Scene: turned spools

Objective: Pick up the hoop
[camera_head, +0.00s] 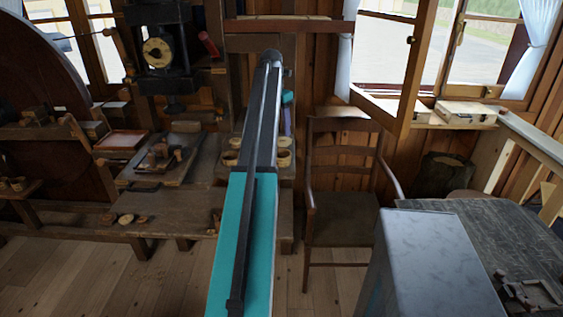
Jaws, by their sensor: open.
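I cannot pick out the hoop with certainty. Small round wooden pieces (126,219) lie on the low bench at the left, too small to tell whether any is a ring. Round cup-like or ring-like wooden pieces (283,158) sit on the bench close to the right of my arm. My teal and black arm reaches forward through the middle of the view. My gripper is not visible; the far end of the arm hides what is behind it. A small teal part (288,97) shows just right of the arm's far end.
A wooden armchair (340,185) stands right of my arm. A grey box-like block (432,255) and a dark table (505,235) fill the right front. A big dark wheel (40,90) and a black press (158,20) stand at the left. Plank floor (70,275) is open at the left front.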

